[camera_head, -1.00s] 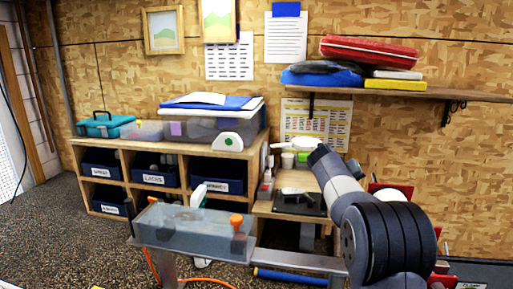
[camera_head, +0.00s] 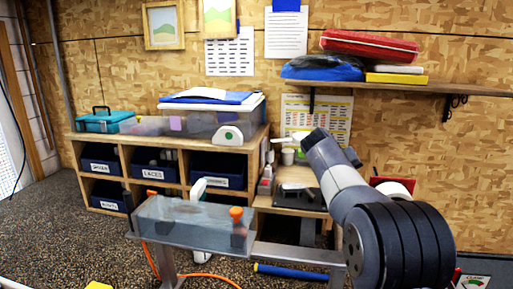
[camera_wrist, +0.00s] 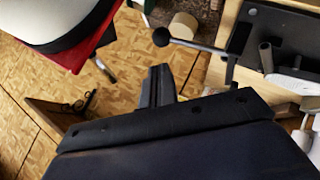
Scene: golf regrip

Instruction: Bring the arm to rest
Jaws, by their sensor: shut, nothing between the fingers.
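My arm (camera_head: 338,186) reaches from the lower right of the head view up and left, over the right end of the bench area. My gripper (camera_wrist: 159,82) shows in the wrist view as dark fingers close together, with nothing between them. It is in free space, with the patterned board wall behind it. In the head view I cannot make out the fingers clearly beyond the arm's far end.
Behind stand a cubby cabinet (camera_head: 168,147) with dark bins and a small wooden table (camera_head: 264,203). A wall shelf (camera_head: 460,90) holds a red case (camera_head: 368,45). A black ball-ended lever (camera_wrist: 162,37) is near my gripper.

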